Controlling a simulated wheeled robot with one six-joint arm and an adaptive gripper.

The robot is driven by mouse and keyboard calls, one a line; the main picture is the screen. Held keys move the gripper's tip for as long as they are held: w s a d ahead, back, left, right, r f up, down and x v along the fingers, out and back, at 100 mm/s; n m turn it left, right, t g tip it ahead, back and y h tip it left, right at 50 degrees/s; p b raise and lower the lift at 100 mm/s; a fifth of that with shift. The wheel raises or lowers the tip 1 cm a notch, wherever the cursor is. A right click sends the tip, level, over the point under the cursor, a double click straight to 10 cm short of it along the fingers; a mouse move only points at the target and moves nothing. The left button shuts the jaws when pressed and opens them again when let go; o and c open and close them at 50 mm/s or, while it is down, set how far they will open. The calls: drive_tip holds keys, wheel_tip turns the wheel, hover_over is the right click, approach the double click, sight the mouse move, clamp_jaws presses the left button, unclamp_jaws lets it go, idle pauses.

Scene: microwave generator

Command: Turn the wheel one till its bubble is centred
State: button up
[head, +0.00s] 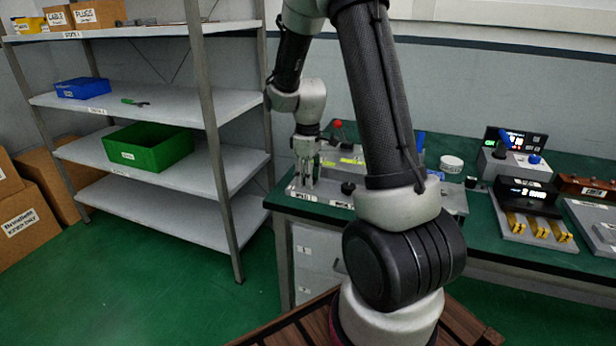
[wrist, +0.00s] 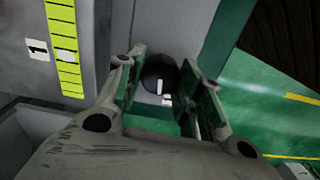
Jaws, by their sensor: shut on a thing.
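In the wrist view, the black wheel (wrist: 158,72) with a white mark sits between the fingers of my gripper (wrist: 161,66), which is shut on it. Left of it is a yellow level vial (wrist: 62,20) with black lines and a label "1" (wrist: 38,50). A pale bubble (wrist: 66,56) shows in the vial. The vial's upper end is at the picture's edge, so I cannot tell whether the bubble is centred. In the head view, my gripper (head: 306,172) points down at the left end of the grey device (head: 378,160), hiding the wheel there.
Another black knob (head: 347,188) is on the device's front, right of my gripper. A red-tipped lever (head: 338,124) stands behind. The green workbench (head: 455,212) holds a white round container (head: 451,164) and instruments to the right. Shelves (head: 165,105) stand at left.

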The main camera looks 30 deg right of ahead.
idle(0.4)
drive_tip(key=o, duration=1)
drive_tip(key=shift+o, duration=0.2)
drive_tip(key=shift+r, duration=0.1)
wheel_tip(320, 180, up, 12)
